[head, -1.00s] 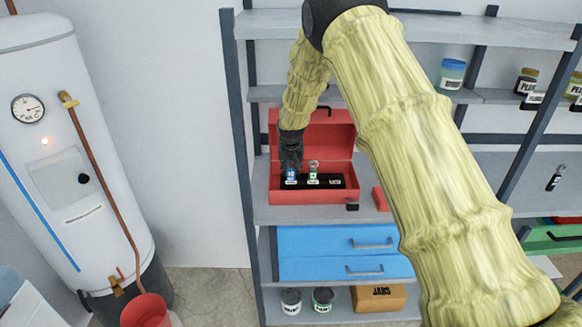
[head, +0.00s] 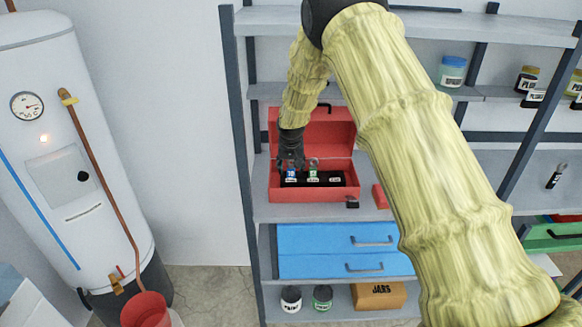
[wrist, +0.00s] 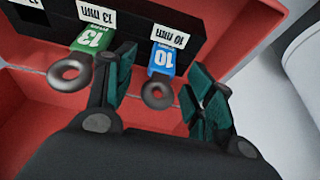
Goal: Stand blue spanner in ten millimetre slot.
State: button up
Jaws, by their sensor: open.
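The blue spanner (wrist: 161,62), marked 10, stands in the black rack at the slot labelled 10 mm (wrist: 170,37). Its ring end points toward the wrist camera. The blue spanner also shows in the head view (head: 291,173), small, just below my gripper (head: 291,160). In the wrist view my gripper (wrist: 160,78) is open, with one finger on each side of the blue spanner and visible gaps between. The spanner's lower end is hidden in the rack. A green spanner (wrist: 87,42), marked 13, stands to its left at the 13 mm label.
The rack (head: 325,180) sits inside an open red toolbox (head: 312,197) on the shelf, its lid (head: 340,130) raised behind. A third labelled slot is at the rack's right in the head view. Blue drawers (head: 340,252) are below. A white tank (head: 70,150) stands left.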

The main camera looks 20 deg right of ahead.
jog(key=v, duration=1.1)
jog(key=shift+r, duration=0.3)
jog(key=shift+s+a, duration=0.1)
jog(key=shift+s, duration=0.1)
